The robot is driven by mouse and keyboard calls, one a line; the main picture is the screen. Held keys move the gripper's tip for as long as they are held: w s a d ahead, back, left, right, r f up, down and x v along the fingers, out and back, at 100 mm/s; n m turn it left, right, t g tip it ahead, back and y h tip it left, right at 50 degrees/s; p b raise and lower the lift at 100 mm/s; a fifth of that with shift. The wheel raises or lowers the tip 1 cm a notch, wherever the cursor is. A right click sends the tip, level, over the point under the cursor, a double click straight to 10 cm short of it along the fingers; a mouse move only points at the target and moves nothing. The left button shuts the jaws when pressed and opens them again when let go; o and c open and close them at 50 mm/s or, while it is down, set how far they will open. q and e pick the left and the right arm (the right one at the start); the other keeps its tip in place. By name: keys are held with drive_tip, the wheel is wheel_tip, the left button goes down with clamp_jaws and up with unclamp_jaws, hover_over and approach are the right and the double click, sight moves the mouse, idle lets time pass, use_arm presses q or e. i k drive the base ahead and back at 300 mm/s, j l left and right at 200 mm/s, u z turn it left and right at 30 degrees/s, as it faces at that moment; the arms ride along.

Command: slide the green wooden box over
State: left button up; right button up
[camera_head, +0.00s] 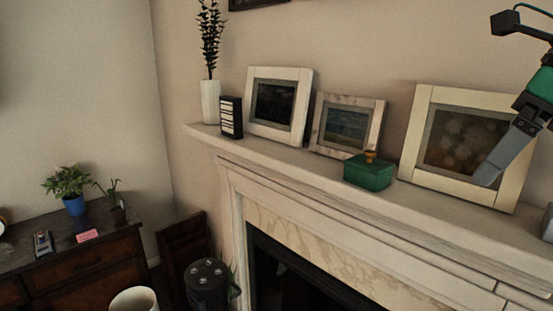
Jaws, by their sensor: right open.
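The green wooden box (368,172) sits on the white mantel shelf (285,153), near its front edge. It has a small brown knob (370,156) on its lid. It stands in front of and between the small marbled frame and the large cream frame. My right gripper (486,180) comes in from the upper right, open and empty, in front of the large cream frame. It is apart from the box, to the right of it. My left gripper is not in view.
Picture frames (278,104), (347,125) and a large cream frame (416,140) lean on the wall. A black-and-white striped block (231,118) and a white vase (210,102) stand at the left end. A wooden dresser (90,262) is at lower left. Shelf left of the box is clear in front.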

sight(368, 181)
drive_tip(key=k, duration=1.1)
